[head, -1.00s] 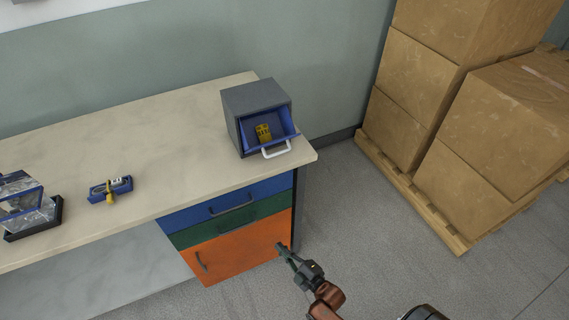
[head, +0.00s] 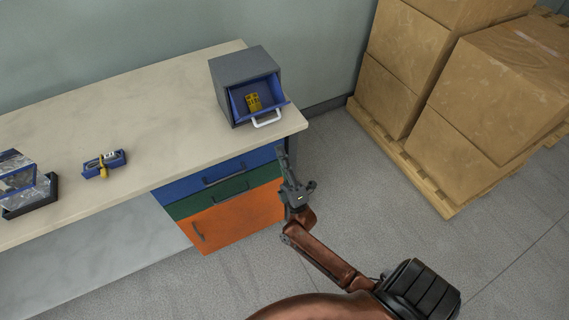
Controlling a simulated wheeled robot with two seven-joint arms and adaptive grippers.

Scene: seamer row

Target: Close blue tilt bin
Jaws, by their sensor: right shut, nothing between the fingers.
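The blue tilt bin (head: 238,104) sits in a dark grey housing (head: 229,70) at the right end of the bench top. It is tilted open toward the front, with a white handle (head: 267,121) on its front edge. My right gripper (head: 281,152) is shut and empty. In the picture it is just below the handle, by the bench's front right corner, apart from the bin. My left gripper is not in view.
The bench top (head: 150,110) is clear left of the housing. A small blue holder (head: 104,164) and a black tray (head: 32,198) stand further left. Blue, green and orange fronts (head: 238,217) are under the bench. Boxes on a pallet (head: 442,205) stand at right.

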